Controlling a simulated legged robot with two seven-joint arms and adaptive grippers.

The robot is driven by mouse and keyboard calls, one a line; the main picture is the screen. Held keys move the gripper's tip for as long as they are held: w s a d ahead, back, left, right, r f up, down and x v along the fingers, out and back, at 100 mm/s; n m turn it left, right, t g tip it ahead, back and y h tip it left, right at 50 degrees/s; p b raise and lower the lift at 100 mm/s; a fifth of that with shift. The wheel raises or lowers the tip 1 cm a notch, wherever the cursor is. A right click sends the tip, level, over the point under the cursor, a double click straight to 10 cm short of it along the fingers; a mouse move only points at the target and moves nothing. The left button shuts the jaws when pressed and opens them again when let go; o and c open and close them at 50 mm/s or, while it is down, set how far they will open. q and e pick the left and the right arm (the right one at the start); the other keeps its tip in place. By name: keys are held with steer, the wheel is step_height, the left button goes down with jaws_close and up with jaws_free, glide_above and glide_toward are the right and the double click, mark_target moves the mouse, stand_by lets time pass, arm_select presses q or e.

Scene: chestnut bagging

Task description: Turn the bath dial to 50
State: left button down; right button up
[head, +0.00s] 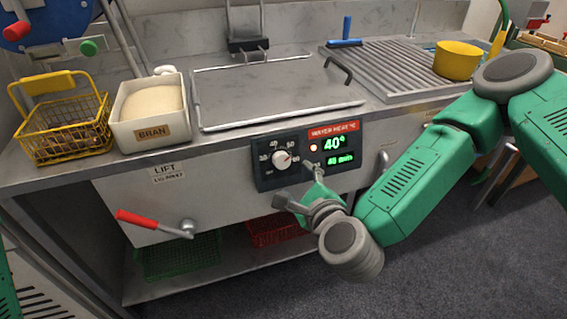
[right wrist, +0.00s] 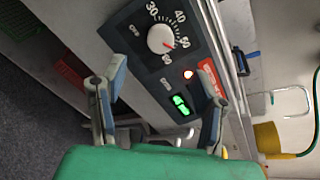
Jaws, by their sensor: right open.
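The bath dial (head: 282,160) is a round white knob on the dark control panel (head: 263,181) on the bench front. Numbers run around it. In the right wrist view the dial (right wrist: 161,39) shows a short red mark pointing to its lower right, near the 50 to 60 side; the exact setting is hard to read. The green display (head: 334,143) reads 40°. My right gripper (head: 297,183) is open and empty in front of the panel, below and right of the dial. In the wrist view its fingers (right wrist: 161,82) are spread apart, short of the dial. My left gripper is not seen.
A red-handled lever (head: 150,222) sticks out below left of the panel. A lidded steel bath (head: 280,92) is above it. A bran box (head: 152,112) and yellow basket (head: 62,125) stand left; a yellow pot (head: 457,60) stands right. Floor in front is clear.

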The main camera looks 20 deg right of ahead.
mark_target(283, 163)
steer(key=b+x, duration=0.1)
steer(key=x, duration=0.9)
steer(key=shift+w, duration=0.1)
